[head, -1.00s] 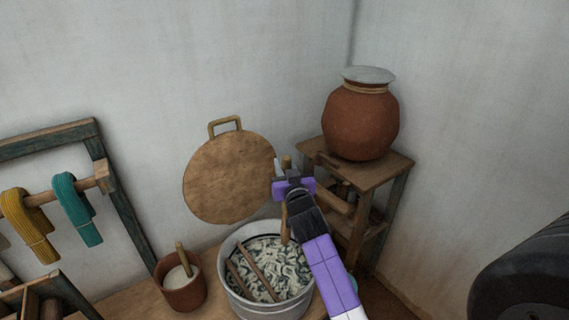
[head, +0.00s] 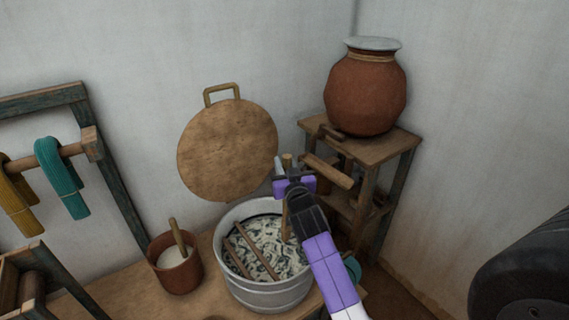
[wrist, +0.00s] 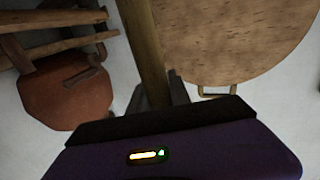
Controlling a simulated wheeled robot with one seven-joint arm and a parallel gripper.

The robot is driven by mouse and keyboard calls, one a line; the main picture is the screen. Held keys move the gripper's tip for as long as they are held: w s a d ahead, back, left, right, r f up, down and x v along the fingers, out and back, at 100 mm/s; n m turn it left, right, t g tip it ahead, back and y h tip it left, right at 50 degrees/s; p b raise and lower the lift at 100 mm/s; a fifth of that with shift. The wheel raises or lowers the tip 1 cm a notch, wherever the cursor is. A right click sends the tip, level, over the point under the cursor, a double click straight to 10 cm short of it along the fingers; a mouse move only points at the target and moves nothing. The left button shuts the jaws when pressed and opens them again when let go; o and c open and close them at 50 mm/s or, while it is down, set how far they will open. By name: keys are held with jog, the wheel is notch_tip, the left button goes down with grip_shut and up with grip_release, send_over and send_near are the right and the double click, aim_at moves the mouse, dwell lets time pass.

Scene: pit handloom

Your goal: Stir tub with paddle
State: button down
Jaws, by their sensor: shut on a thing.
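The tub (head: 266,296) is a grey metal basin on the wooden bench, holding pale and dark patterned material. Two thin wooden sticks (head: 246,252) lie in it. My gripper (head: 287,170) is above the tub's right back part, shut on the wooden paddle (head: 286,216). The paddle stands near upright, its top just above the jaws and its shaft going down into the tub. My arm hides part of the shaft, and its lower end is out of sight. In the wrist view the paddle's shaft (wrist: 143,45) runs up from between the fingers.
A round wooden lid (head: 228,150) with a handle is behind the tub. A brown pot (head: 177,272) with a stick stands left of it. A stool (head: 375,150) bearing a clay pot (head: 366,95) stands at right. A rack with yellow and teal yarn (head: 62,180) is at left.

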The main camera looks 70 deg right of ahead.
notch_tip(320, 180, down, 13)
jog(key=b, duration=1.2)
jog(key=shift+d, duration=0.15)
